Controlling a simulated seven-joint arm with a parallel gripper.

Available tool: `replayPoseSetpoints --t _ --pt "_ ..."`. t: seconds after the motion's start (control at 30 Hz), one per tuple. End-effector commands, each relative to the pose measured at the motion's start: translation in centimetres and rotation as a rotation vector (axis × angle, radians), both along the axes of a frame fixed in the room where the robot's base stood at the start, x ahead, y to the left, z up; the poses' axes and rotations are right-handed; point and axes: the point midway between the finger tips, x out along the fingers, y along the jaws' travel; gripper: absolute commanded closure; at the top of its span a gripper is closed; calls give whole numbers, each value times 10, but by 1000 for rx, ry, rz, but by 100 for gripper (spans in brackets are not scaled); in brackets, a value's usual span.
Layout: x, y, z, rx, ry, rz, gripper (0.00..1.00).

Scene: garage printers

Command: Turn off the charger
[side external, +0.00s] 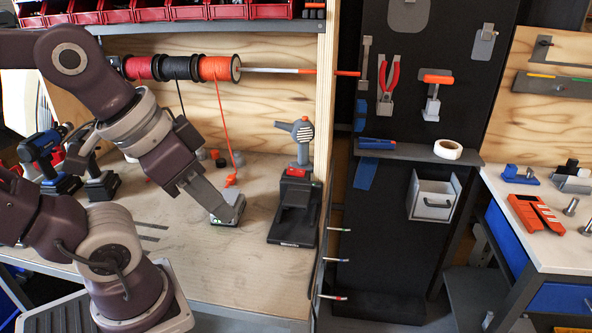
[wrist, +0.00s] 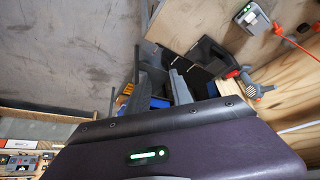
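A small grey box with a green light, which looks like the charger (side external: 230,218), sits on the wooden bench. It also shows at the upper right of the wrist view (wrist: 252,18), well to the side of my fingers. An orange-red cord ends in a plug beside it. In the side view my gripper (side external: 212,200) slants down and overlaps the box, so part of the box is hidden and contact cannot be told. In the wrist view my gripper (wrist: 157,66) has its two fingers apart with nothing between them. No switch is clear in either view.
A tool on a black stand (side external: 292,225) stands right of the box. Spools of cord (side external: 180,68) hang above the bench. Blue-and-black drills (side external: 42,150) stand at the left. The bench front is clear. A side bench (side external: 560,235) is at the right.

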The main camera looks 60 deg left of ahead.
Motion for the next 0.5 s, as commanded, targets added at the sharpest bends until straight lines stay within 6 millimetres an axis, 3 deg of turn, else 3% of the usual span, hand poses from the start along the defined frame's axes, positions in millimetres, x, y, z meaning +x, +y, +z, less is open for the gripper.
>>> replayPoseSetpoints --t 0.03,0.1,0.13,0.27,0.37,0.5 --pt "6 1 4 -4 3 12 85" --pt "23 6 15 -18 16 48 99" --pt "35 10 21 -26 24 72 100" --pt "110 43 47 -65 66 226 100" --pt "170 83 51 -84 99 356 100" --pt "247 153 32 -88 141 535 100"
